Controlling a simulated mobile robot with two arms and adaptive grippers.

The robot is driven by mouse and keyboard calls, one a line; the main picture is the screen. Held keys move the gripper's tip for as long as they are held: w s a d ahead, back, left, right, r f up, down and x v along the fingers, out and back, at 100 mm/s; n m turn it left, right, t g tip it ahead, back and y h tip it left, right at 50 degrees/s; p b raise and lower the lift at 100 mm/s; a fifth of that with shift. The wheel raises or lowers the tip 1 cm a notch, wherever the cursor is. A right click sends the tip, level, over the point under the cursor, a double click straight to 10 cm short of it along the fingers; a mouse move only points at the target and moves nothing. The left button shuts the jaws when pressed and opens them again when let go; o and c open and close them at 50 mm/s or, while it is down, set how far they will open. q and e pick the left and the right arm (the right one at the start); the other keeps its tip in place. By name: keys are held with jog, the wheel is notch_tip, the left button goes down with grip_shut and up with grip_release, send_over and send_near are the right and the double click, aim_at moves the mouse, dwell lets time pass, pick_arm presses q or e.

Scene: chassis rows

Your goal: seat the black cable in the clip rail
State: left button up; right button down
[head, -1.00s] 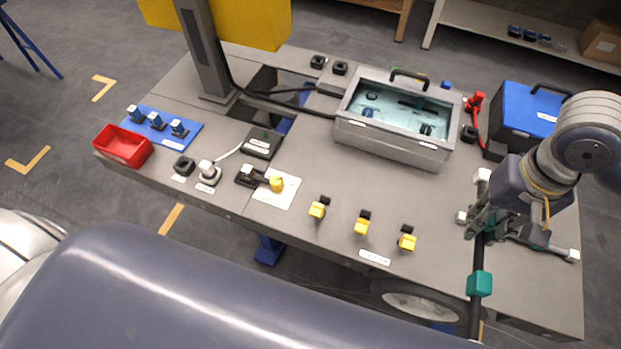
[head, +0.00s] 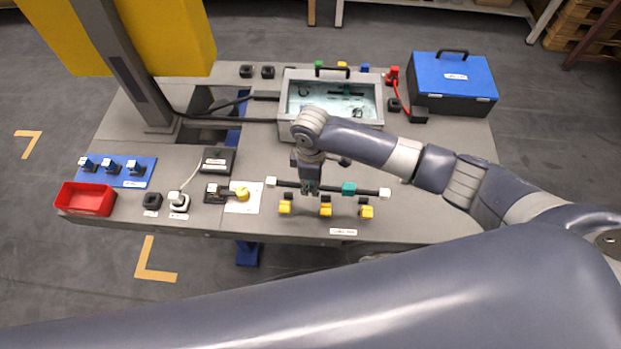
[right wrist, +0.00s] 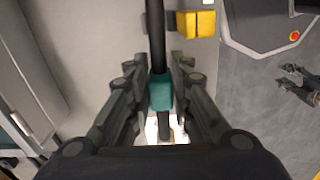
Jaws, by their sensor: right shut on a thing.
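The black cable (head: 330,188) has white ends and teal sleeves, and lies level left to right in the head view. My right gripper (head: 310,187) is shut on it at the left teal sleeve. In the right wrist view the cable (right wrist: 155,35) runs between the fingers (right wrist: 161,88), with the teal sleeve (right wrist: 161,94) between them. The clip rail is a row of yellow-and-black clips: left (head: 285,207), middle (head: 325,209) and right (head: 366,211). The cable appears just behind them, apart from them; its height is unclear. One yellow clip (right wrist: 196,23) shows in the wrist view.
A grey open box (head: 288,128) stands behind my right gripper, and a blue case (head: 453,80) at the back right. A yellow knob on a white card (head: 255,207) lies left of the clips. A red bin (head: 87,200) is far left. The table's right part is clear beneath my arm.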

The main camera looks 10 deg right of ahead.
jog(key=shift+s+a+f+n, duration=0.1)
jog(key=shift+s+f+n, duration=0.05)
jog(key=shift+f+n, duration=0.2)
jog(key=shift+f, duration=0.25)
pick_arm(q)
notch_tip(320, 180, down, 8)
jog(key=b, duration=0.7)
jog(key=shift+s+a+r+b, duration=0.2)
jog(key=shift+s+a+b, duration=0.1)
jog(key=shift+s+b, duration=0.1)
pick_arm(e)
notch_tip(320, 180, down, 6)
jog(key=shift+f, duration=0.15)
pick_arm(q)
jog(key=shift+r, duration=0.2)
jog(key=shift+r+p, duration=0.25)
jog(key=shift+p, duration=0.2)
jog(key=shift+s+r, duration=0.1)
jog(key=shift+r+p, duration=0.3)
jog(key=shift+p, duration=0.1)
jog(key=shift+f, duration=0.15)
pick_arm(e)
jog(key=shift+f, duration=0.15)
